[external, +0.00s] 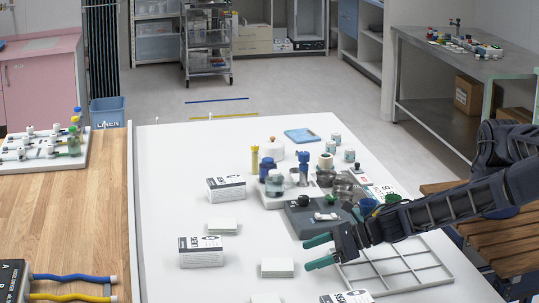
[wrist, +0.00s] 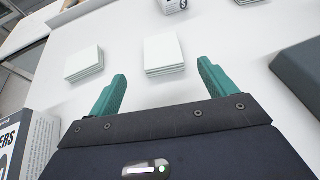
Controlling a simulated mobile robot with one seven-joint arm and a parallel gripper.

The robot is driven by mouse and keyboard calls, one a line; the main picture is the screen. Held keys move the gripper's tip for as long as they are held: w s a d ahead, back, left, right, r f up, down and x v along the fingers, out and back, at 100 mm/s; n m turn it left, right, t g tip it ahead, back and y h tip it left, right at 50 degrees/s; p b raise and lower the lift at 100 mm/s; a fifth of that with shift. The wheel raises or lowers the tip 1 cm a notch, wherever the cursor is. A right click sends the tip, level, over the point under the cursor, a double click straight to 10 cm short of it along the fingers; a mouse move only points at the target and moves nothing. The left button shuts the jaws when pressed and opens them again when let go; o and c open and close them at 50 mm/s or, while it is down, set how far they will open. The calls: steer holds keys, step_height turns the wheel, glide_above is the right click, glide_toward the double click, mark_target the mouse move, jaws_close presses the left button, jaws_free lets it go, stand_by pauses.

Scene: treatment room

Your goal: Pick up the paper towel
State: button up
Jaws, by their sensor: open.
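Several low white stacks that look like folded paper towels lie on the white table. One stack (external: 277,267) is just left of my gripper (external: 319,252) in the external view; it appears to be the stack (wrist: 164,54) ahead between my fingers in the wrist view. Another stack (external: 222,226) lies farther back. A third stack (external: 265,299) is cut off at the bottom edge and seems to be the left stack (wrist: 84,64) in the wrist view. My gripper (wrist: 160,78) is open and empty, its green fingers apart, touching no stack.
White labelled boxes (external: 201,252) (external: 225,188) stand near the stacks; another box (wrist: 28,145) is close at lower left in the wrist view. A dark case (external: 305,220) with jars lies behind my gripper. A wire rack (external: 395,268) lies under my arm. The table's left side is clear.

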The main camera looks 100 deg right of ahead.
mark_target(280, 264)
steer(key=shift+d+x, duration=0.2)
steer(key=shift+x, duration=3.9)
steer(key=shift+r, duration=0.1)
steer(key=c, duration=1)
